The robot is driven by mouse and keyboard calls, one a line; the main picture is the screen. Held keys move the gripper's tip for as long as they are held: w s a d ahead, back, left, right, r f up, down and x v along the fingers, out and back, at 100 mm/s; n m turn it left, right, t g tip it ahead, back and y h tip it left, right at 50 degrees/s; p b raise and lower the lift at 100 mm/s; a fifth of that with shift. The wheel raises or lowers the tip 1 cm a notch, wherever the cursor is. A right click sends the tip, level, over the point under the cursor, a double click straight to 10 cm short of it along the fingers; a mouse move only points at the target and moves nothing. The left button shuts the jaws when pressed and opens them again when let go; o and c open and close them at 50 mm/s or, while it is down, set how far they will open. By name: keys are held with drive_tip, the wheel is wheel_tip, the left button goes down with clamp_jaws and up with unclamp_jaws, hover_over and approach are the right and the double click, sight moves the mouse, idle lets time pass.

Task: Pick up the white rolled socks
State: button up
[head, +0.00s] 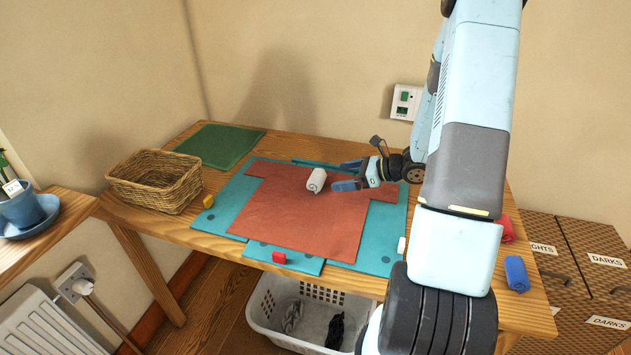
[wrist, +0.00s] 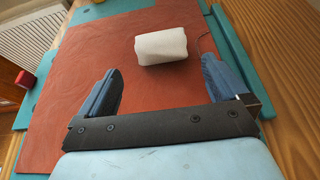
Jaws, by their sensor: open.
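The white rolled socks (head: 316,180) lie on the red-brown cloth (head: 300,218) on the wooden table. They form a small white roll, which also shows in the wrist view (wrist: 161,46). My gripper (head: 345,175) is open and empty, low over the cloth, just right of the socks in the head view. In the wrist view its two blue fingers (wrist: 160,78) are spread apart, and the socks sit ahead of the gap, nearer the right finger. I cannot tell whether that finger touches them.
A wicker basket (head: 156,183) and a green mat (head: 219,145) are at the table's left. Teal boards (head: 380,240) lie under the cloth. Small red (head: 279,257), yellow (head: 208,201) and blue (head: 516,273) items lie around. A white laundry basket (head: 262,312) stands below the front edge.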

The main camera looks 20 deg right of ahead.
sight(324, 179)
drive_tip(key=x, duration=1)
drive_tip(key=shift+d+f, duration=0.1)
drive_tip(key=c, duration=0.8)
drive_tip(key=shift+c, duration=0.2)
